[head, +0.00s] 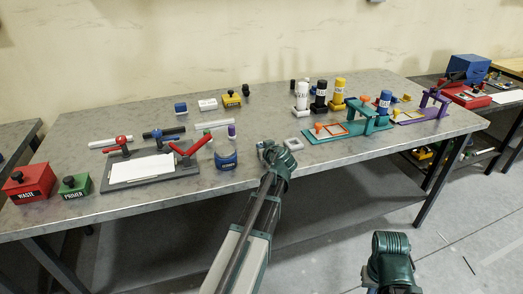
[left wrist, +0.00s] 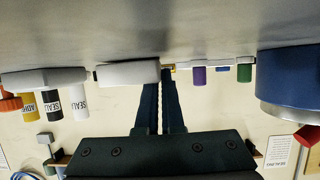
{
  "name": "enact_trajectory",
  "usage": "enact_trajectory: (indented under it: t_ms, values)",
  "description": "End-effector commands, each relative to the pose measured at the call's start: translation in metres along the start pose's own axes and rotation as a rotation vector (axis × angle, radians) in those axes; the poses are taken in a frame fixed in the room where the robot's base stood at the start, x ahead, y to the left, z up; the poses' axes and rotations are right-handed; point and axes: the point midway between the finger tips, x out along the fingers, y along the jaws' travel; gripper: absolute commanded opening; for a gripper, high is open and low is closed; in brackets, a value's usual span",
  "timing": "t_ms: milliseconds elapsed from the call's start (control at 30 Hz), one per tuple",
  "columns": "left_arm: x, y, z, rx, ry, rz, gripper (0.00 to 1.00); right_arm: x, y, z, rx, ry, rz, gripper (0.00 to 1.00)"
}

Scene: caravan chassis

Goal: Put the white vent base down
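The white vent base (head: 293,143) is a small pale block by the front edge of the grey table. It shows in the left wrist view (left wrist: 122,73), where the table appears at the top. My left gripper (head: 279,150) is at the left side of the vent base. In the left wrist view its fingers (left wrist: 161,85) are almost together, shut on one end of the base. The base is at the tabletop or very close above it; I cannot tell if it touches. My right gripper (head: 390,262) is low at the front, off the table, its fingertips hidden.
The teal fixture (head: 345,131) stands close to the right, with white, black and yellow bottles (head: 321,96) behind. The blue pot (head: 226,160) is to the left, beside a grey board with red clamps (head: 142,172). Bare tabletop (head: 262,122) lies behind the left gripper.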

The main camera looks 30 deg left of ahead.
Motion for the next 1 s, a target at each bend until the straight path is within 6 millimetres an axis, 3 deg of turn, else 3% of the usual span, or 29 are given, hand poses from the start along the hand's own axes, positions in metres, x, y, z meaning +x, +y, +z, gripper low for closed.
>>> enact_trajectory:
  t_ms: [200,300,400,767,1000]
  values:
    - [0.002,0.000,0.004,0.000,0.000,0.000,0.00,0.004,0.000,0.000,0.000,0.000,0.000,0.00]
    - [0.001,0.000,0.002,0.000,0.000,0.000,0.20,0.002,0.000,0.000,0.000,0.000,0.000,0.00]
    - [0.001,0.000,0.002,0.000,0.000,0.000,0.34,0.002,0.000,0.000,0.000,0.000,0.000,0.00]
    - [-0.003,0.000,-0.003,0.000,0.000,0.000,0.34,-0.004,0.000,0.000,0.000,0.000,0.000,0.00]
    - [-0.051,-0.001,-0.003,0.001,0.000,0.003,0.34,-0.022,0.002,0.001,0.000,0.000,0.000,0.00]
